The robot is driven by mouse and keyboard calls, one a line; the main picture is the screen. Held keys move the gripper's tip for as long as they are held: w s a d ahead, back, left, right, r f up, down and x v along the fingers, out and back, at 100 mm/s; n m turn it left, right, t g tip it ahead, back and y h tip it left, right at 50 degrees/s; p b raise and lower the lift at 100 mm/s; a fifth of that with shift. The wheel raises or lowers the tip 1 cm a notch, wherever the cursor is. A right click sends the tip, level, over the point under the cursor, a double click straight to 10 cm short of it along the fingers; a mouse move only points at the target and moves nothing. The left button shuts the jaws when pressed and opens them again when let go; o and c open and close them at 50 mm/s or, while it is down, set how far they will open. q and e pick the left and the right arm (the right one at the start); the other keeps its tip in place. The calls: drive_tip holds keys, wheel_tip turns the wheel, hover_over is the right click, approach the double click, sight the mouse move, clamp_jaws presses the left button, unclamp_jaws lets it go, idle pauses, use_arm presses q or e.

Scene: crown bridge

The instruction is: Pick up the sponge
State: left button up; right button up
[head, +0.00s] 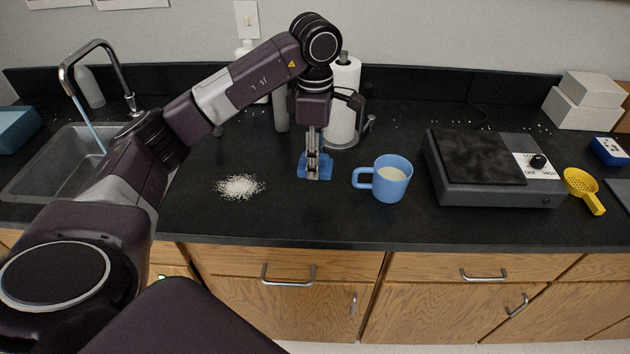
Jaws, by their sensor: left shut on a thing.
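A blue sponge (304,167) is on the black counter in the middle of the head view, between a pile of white grains and a blue mug. My left gripper (313,172) points straight down at the sponge, its fingers shut on it. The fingers hide the middle of the sponge, and blue shows on both sides of them. I cannot tell whether the sponge is touching the counter or slightly above it. My right gripper is not in view.
White grains (239,187) lie left of the sponge. A blue mug (391,180) with pale contents stands close on the right. A paper towel roll (343,103) stands behind. A hot plate (492,168) and yellow scoop (583,189) are farther right. A sink (50,172) with running water is left.

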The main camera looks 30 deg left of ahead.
use_arm(q)
wheel_tip(320, 180, up, 12)
drive_tip(key=p, duration=0.1)
drive_tip(key=shift+f+p, duration=0.2)
drive_tip(key=shift+p, duration=0.15)
